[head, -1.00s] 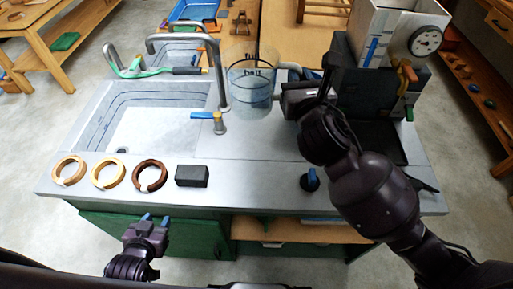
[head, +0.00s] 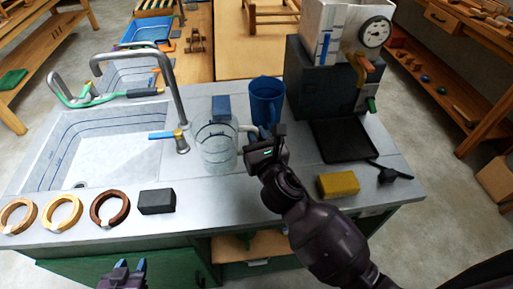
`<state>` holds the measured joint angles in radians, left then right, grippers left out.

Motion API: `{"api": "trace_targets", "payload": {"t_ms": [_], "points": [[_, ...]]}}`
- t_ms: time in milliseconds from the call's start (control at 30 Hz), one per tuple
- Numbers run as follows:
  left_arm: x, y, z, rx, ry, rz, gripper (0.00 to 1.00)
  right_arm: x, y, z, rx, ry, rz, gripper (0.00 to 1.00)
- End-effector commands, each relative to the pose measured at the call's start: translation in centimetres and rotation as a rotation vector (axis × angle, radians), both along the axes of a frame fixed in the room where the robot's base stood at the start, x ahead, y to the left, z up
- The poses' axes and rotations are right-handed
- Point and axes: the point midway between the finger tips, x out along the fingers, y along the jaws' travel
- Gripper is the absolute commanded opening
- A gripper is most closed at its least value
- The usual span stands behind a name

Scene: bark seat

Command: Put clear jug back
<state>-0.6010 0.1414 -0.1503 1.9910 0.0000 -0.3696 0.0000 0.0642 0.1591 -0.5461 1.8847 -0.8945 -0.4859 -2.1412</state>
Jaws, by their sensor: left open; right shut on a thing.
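The clear jug (head: 216,153) is upright on or just above the grey counter (head: 205,200), right of the sink tap; I cannot tell whether its base touches. Its pale handle (head: 247,129) points right. My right gripper (head: 262,149) is at the handle side and is shut on the jug's handle, partly hiding it. My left gripper (head: 125,268) is open and empty, low in front of the counter's front edge.
A blue jug (head: 267,102) and a blue block (head: 220,108) stand just behind the clear jug. A machine with a dial (head: 318,85), a black tray (head: 342,140) and a yellow block (head: 338,184) are to the right. Several rings and a dark block (head: 157,201) line the left front.

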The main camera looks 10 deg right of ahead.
Motion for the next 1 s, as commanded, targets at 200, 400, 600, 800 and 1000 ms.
{"api": "trace_targets", "payload": {"t_ms": [200, 400, 600, 800, 1000], "points": [[-0.2, 0.0, -1.8, 0.000, 0.010, -0.001, 0.43, 0.0, 0.0, -3.4, 0.002, 0.005, -0.002, 0.00], [-0.3, 0.0, -2.2, 0.000, 0.015, -0.001, 0.43, 0.0, 0.0, -4.0, 0.001, 0.002, 0.000, 0.00], [-0.3, 0.0, -2.1, 0.001, 0.014, -0.002, 0.43, 0.0, 0.0, -3.9, 0.000, 0.001, 0.000, 0.00], [-0.4, 0.0, -2.4, 0.001, 0.018, -0.001, 0.43, 0.0, 0.0, -4.3, 0.000, 0.002, 0.000, 0.22], [-0.7, 0.1, -2.5, 0.001, 0.022, 0.000, 0.43, 0.0, 0.0, -4.2, 0.000, 0.002, 0.000, 0.40]]}}
